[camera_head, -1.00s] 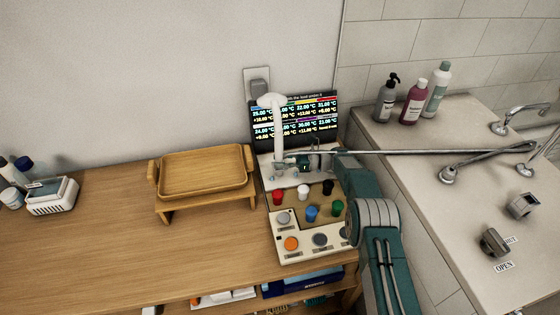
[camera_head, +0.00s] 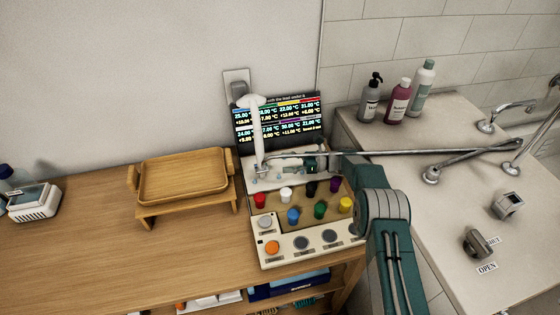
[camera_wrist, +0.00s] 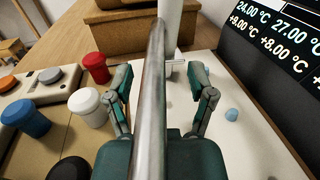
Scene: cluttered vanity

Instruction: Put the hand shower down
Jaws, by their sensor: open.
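The white hand shower (camera_head: 257,138) stands upright, its round head at the top, on the pale panel in front of the temperature screen. A grey metal hose (camera_head: 440,151) runs from its lower end to the right. My gripper (camera_head: 292,163) is open just right of the hand shower's lower end. In the wrist view, my gripper's fingers (camera_wrist: 160,85) stand apart on both sides of the hose, and the white handle (camera_wrist: 172,22) rises beyond the fingertips. Whether the handle's foot sits in a holder is hard to tell.
A control box (camera_head: 310,241) with several coloured knobs lies below my arm. The screen (camera_head: 280,118) stands close behind. A wooden tray (camera_head: 185,175) rests on the left, with bare tabletop (camera_head: 100,240) around it. Bottles (camera_head: 397,101) and taps (camera_head: 508,205) stand on the right-hand counter.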

